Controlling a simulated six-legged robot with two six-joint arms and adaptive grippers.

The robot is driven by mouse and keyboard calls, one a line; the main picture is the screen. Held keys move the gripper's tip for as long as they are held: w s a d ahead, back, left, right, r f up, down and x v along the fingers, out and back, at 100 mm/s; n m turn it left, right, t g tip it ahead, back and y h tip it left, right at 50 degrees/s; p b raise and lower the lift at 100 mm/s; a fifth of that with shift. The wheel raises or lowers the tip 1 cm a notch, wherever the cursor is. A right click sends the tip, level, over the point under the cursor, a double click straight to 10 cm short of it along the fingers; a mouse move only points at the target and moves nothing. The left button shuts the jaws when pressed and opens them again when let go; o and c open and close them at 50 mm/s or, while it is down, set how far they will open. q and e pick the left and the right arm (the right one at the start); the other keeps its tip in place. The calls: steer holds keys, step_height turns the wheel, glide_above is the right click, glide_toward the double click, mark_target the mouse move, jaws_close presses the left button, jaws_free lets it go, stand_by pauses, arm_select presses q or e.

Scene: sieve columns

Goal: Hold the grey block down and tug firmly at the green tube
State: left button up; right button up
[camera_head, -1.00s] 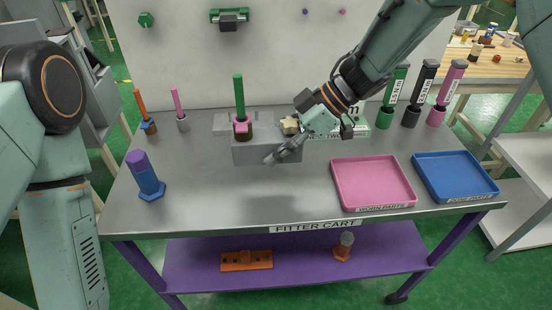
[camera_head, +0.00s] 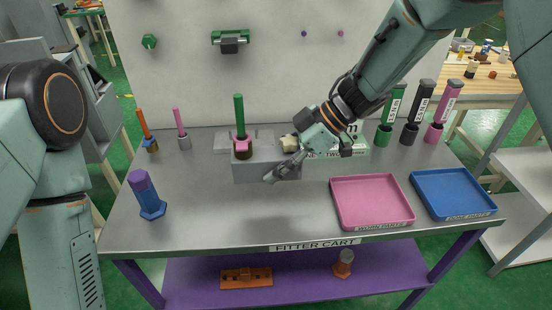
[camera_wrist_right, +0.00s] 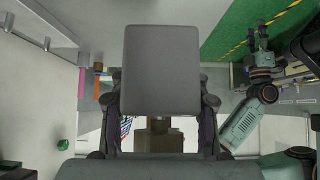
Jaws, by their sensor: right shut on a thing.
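The green tube (camera_head: 239,115) stands upright at the left part of the grey block (camera_head: 250,173), rising from a pink collar (camera_head: 242,145) over a dark brown ring. The block sits on the cart top. My right gripper (camera_head: 284,168) reaches down to the block's right end. In the right wrist view, the grey block (camera_wrist_right: 162,70) fills the space between its two fingers, which are shut on it. My left gripper (camera_wrist_right: 262,50) shows small at the upper right of the wrist view, away from the tube; its opening is unclear. It is out of the head view.
A pink tray (camera_head: 371,203) and a blue tray (camera_head: 452,194) lie on the right. A blue-purple piece (camera_head: 147,194) stands at left front. Slim orange and pink tools stand at back left, and several tall handles stand at back right. The front middle is clear.

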steer(key=shift+f+b, duration=1.25)
steer(key=shift+f, duration=3.5)
steer(key=shift+f, duration=0.2)
steer(key=o, duration=1.4)
